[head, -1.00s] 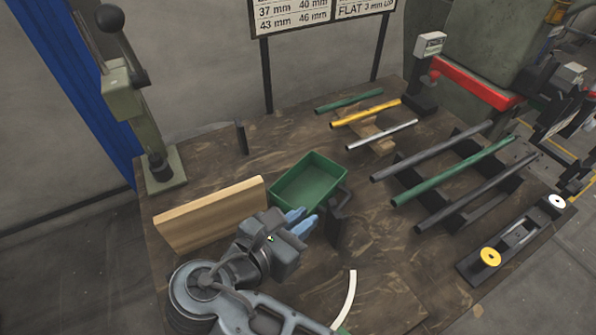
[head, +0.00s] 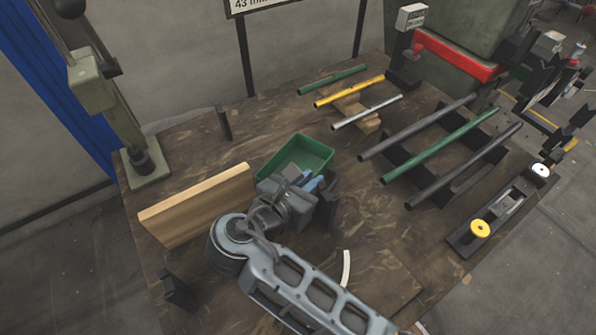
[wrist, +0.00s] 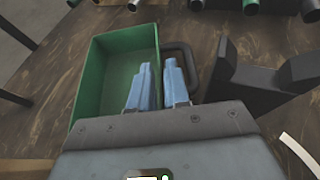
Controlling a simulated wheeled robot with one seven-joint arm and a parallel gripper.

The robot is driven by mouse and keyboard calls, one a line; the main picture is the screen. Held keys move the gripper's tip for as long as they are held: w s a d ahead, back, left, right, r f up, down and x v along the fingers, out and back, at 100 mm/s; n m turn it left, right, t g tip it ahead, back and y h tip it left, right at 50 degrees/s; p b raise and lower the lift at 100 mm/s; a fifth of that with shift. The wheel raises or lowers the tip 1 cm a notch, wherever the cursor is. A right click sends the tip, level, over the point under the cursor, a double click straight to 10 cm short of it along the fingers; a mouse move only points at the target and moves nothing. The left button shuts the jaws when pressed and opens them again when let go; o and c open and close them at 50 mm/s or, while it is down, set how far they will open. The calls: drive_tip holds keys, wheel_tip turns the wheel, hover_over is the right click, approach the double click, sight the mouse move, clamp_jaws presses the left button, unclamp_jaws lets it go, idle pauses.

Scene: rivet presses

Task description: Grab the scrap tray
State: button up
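The scrap tray is a green open box (head: 296,151) on the brown workbench, right of a wooden board. It looks empty, and a dark loop handle (wrist: 190,62) sits at its right side in the wrist view. My gripper (head: 314,182) is at the tray's near right corner. In the wrist view its blue fingers (wrist: 158,82) are apart, with a narrow gap between them. The left finger shows over the tray's inside and the right finger over the handle side, with the tray's right wall between them. I cannot tell whether either finger touches the tray.
A wooden board (head: 198,205) stands left of my gripper. A dark bracket (wrist: 245,80) is close on its right. Several tubes (head: 440,146) lie on racks at the right, and shorter ones lie at the back. A pale curved strip (head: 346,268) lies in front.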

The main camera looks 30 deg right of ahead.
drive_tip(key=shift+c, duration=0.3)
clamp_jaws()
drive_tip(key=shift+r, duration=0.1)
